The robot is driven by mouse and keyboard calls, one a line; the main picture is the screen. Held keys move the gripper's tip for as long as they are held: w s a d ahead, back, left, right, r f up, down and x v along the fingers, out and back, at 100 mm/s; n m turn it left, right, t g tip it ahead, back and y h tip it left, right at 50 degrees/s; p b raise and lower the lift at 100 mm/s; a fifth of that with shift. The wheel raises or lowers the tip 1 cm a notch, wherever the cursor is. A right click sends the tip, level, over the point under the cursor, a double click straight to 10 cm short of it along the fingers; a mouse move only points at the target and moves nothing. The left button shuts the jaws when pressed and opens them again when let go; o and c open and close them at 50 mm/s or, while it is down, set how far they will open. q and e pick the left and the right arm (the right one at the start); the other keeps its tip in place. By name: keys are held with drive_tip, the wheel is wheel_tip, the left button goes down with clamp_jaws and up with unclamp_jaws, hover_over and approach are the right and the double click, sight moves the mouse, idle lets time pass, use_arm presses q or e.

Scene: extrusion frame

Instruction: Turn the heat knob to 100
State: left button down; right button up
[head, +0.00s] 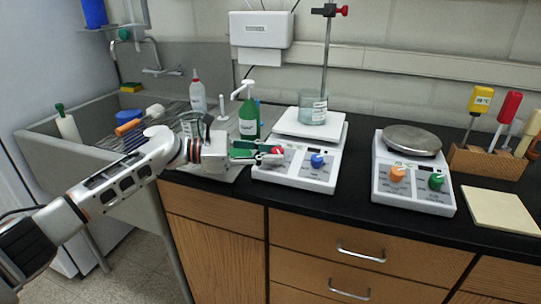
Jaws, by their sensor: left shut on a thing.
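A white stirrer hot plate (307,173) stands on the black counter with a red knob (277,150) at its left and a blue knob (317,160) beside it. My left gripper (272,153) reaches in from the left and is shut on the red knob. Its fingers partly hide the knob and that corner of the panel. The dial markings are too small to read, so I cannot tell the setting. A glass beaker (313,110) stands on the white top plate. My right gripper is out of view.
A second hot plate (412,199) with a round metal top, orange knob and green knob stands to the right. A green bottle (248,120) stands close behind my left gripper. A stand rod (327,50) rises behind the beaker. A wooden tool rack (487,163) and a pad (500,210) are at the right.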

use_arm(q)
drive_tip(key=shift+r, duration=0.15)
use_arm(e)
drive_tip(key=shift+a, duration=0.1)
use_arm(q)
drive_tip(key=c, duration=2)
unclamp_jaws()
drive_tip(key=shift+o, duration=1.1)
drive_tip(key=shift+a, duration=0.4)
drive_tip(key=a, duration=0.3)
drive_tip(key=s+a, duration=0.1)
drive_tip(key=a, duration=0.3)
drive_tip(key=s+a+r, duration=0.1)
drive_tip(key=a, duration=0.3)
drive_tip(key=shift+r, duration=0.1)
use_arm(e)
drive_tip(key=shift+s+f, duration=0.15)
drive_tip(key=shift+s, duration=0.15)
use_arm(q)
drive_tip(key=shift+w, duration=0.1)
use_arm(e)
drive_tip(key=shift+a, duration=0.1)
